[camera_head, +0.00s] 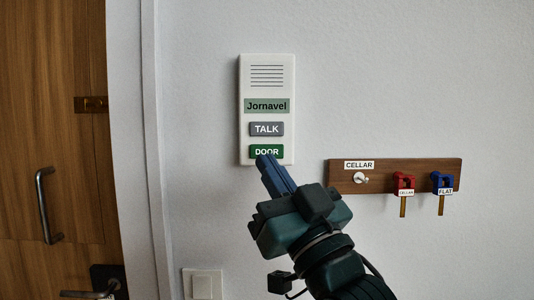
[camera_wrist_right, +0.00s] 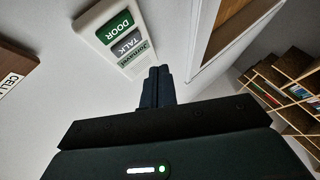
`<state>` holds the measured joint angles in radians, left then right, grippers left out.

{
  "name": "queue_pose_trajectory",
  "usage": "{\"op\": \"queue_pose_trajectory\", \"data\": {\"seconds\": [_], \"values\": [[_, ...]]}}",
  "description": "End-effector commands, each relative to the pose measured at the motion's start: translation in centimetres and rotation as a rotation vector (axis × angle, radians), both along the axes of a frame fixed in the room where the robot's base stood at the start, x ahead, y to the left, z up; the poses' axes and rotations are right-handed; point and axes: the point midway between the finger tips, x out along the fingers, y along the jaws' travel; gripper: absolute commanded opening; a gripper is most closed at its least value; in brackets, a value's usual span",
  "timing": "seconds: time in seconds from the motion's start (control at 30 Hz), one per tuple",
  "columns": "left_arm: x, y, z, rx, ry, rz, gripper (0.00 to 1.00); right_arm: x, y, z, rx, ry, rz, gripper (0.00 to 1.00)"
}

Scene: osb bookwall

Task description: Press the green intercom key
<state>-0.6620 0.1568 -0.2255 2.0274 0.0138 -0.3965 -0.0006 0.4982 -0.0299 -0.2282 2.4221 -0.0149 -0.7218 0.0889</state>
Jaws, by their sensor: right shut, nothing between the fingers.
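The white intercom panel (camera_head: 267,97) is on the wall, with a speaker grille, a "Jornavel" plate, a grey TALK key (camera_head: 266,129) and, lowest, the green DOOR key (camera_head: 262,151). My right gripper (camera_head: 266,160) is shut and empty. In the head view its tips overlap the lower edge of the green key. In the right wrist view the green key (camera_wrist_right: 119,25) shows whole, upside down, and the fingertips (camera_wrist_right: 155,72) appear apart from it, below and to the right. No contact shows. My left gripper is out of view.
A wooden key board (camera_head: 395,172) with a red key (camera_head: 403,184) and a blue key (camera_head: 442,182) hangs to the right. A light switch (camera_head: 202,285) is lower left. A wooden door (camera_head: 50,140) stands at left. A bookshelf (camera_wrist_right: 285,95) shows in the wrist view.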

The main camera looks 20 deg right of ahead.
Motion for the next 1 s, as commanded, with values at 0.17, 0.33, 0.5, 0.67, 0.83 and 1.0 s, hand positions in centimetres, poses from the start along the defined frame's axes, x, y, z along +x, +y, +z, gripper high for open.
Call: {"op": "queue_pose_trajectory", "data": {"seconds": [0.17,0.33,0.5,0.67,0.83,1.0], "values": [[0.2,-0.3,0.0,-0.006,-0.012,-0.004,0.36,2.5,-0.8,-0.1,0.000,-0.001,-0.003,0.00],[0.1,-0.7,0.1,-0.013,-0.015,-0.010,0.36,4.8,-1.5,0.0,0.001,0.000,-0.003,0.00],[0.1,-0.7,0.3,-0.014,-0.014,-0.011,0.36,6.2,-1.9,0.1,0.001,0.000,-0.001,0.00],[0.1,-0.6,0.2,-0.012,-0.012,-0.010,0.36,6.8,-2.1,0.1,0.002,-0.001,0.000,0.00],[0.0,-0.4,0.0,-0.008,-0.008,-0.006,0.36,6.9,-2.1,0.0,0.002,-0.001,0.000,0.00],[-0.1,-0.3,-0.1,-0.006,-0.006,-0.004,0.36,6.9,-2.1,0.0,0.002,-0.001,0.000,0.00]]}}
